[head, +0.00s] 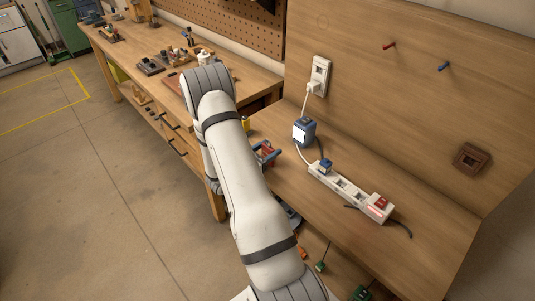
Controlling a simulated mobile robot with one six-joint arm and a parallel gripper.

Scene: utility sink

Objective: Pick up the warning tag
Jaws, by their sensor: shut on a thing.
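My white arm rises from the bottom of the head view, bends at the top and comes down behind its own forearm. My gripper (267,154) shows only in part, just right of the forearm, above the near left part of the wooden bench. It is shut on a small red piece (266,149), which looks like the warning tag. The tag's face and any writing cannot be made out, and the arm hides the rest of the grip.
A white power strip (345,190) with a blue plug and a red switch lies on the bench (430,225). Red and blue pegs and a brown socket (472,159) are on the back panel. Another workbench (130,52) holds tools.

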